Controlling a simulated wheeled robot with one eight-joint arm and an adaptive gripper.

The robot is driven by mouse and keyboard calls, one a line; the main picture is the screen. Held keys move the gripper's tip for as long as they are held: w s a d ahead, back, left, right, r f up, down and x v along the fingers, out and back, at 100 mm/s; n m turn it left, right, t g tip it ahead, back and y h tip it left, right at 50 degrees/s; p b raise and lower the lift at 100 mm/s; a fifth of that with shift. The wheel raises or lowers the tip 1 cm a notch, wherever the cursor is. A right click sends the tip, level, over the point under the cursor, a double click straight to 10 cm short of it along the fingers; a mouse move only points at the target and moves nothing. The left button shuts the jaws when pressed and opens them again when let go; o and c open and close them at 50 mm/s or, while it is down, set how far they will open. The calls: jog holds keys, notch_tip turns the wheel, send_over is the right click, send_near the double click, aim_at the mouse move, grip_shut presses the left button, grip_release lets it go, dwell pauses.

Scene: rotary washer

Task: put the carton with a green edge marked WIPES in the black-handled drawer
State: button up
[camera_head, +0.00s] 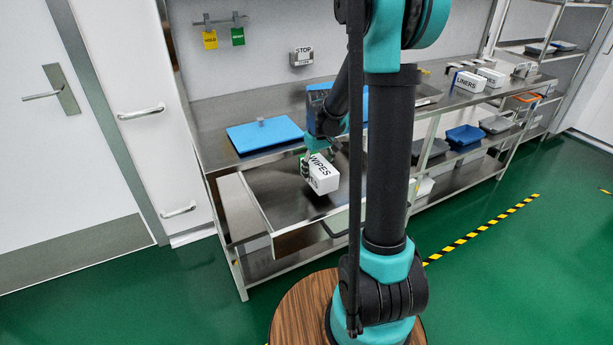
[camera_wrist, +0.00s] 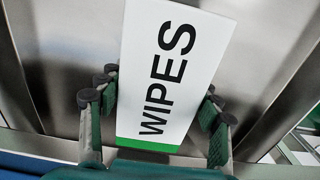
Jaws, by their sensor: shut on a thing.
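The white WIPES carton (camera_head: 323,173) shows in the head view, over the open metal drawer (camera_head: 262,207) below the worktop. In the wrist view the carton (camera_wrist: 178,70) fills the middle, with a green edge along its near end. My gripper (camera_head: 307,165) is shut on the carton; in the wrist view its fingers (camera_wrist: 158,112) press on both sides. The drawer is pulled out and its bare metal floor shows around the carton. A dark handle (camera_head: 335,232) shows at the drawer's front, partly hidden by my arm. I cannot tell whether the carton touches the drawer floor.
A blue board (camera_head: 264,134) lies on the steel worktop (camera_head: 215,118). White cartons, one marked LINERS (camera_head: 470,81), stand farther right on the worktop. A blue bin (camera_head: 464,135) sits on the shelf below. My arm column blocks part of the bench.

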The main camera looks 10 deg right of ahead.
jog(key=shift+f, duration=0.65)
jog(key=a, duration=0.1)
jog(key=w+a, duration=0.1)
jog(key=a, duration=0.2)
jog(key=shift+w, duration=0.25)
jog(key=shift+d+f, duration=0.1)
jog(key=shift+f, duration=0.4)
jog(key=shift+f, duration=0.15)
jog(key=o, duration=1.4)
notch_tip(320, 180, up, 12)
jog(key=shift+r, duration=0.1)
